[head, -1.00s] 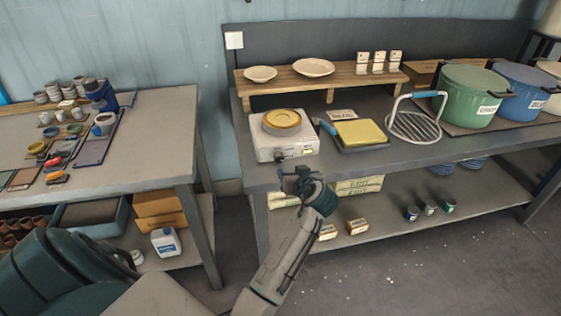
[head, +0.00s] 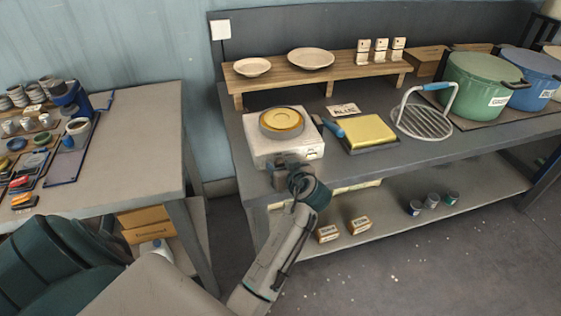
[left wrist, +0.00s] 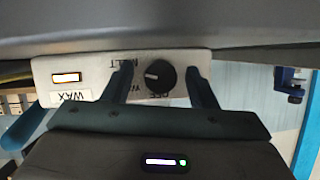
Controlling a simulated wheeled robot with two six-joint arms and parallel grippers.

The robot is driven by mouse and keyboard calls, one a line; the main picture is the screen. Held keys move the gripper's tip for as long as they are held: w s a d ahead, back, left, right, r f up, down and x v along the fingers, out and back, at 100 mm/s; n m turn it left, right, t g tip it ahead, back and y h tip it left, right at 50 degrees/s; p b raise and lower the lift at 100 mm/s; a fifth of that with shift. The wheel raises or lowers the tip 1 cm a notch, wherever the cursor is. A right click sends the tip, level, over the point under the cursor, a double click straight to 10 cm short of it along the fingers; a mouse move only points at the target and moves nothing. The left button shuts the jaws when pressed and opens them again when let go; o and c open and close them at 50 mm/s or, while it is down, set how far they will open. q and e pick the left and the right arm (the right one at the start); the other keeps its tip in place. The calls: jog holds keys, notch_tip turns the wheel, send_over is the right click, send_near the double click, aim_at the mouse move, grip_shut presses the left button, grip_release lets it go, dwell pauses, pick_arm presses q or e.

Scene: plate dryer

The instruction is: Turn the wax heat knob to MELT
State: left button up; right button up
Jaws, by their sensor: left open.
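The wax heater (head: 262,152) is a white box with a round yellow-topped pot (head: 282,122), at the left end of the bench. In the left wrist view its front panel (left wrist: 85,72) appears upside down, with WAX and MELT lettering and a lit orange indicator. The black wax heat knob (left wrist: 161,79) has a pale mark on its left side in that view; the label it points at is unclear. My left gripper (head: 284,170) is open at the panel, its fingers (left wrist: 160,70) on either side of the knob. Finger contact is unclear. The head view hides the knob.
A yellow block on a dark tray (head: 372,150), a wire rack (head: 424,122) and a green pot (head: 480,85) stand to the right on the bench. A wooden shelf (head: 340,72) with two plates is behind. The left table (head: 150,135) holds small jars.

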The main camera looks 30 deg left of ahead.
pick_arm(q)
jog(key=shift+s+d+r, duration=0.1)
jog(key=shift+d+r, duration=0.05)
jog(key=shift+d, duration=0.05)
jog(key=c, duration=1)
jog(key=shift+o, duration=0.2)
jog(key=shift+m+y, duration=0.4)
jog(key=shift+m+g, duration=0.3)
jog(key=shift+m, duration=0.1)
jog(key=shift+y, duration=0.3)
jog(key=o, duration=0.7)
jog(key=shift+o, duration=1.3)
pick_arm(e)
jog(key=shift+s+d+r, duration=0.1)
jog(key=shift+s+d, duration=0.15)
jog(key=shift+d, duration=0.75)
jog(key=shift+s+d+r, duration=0.1)
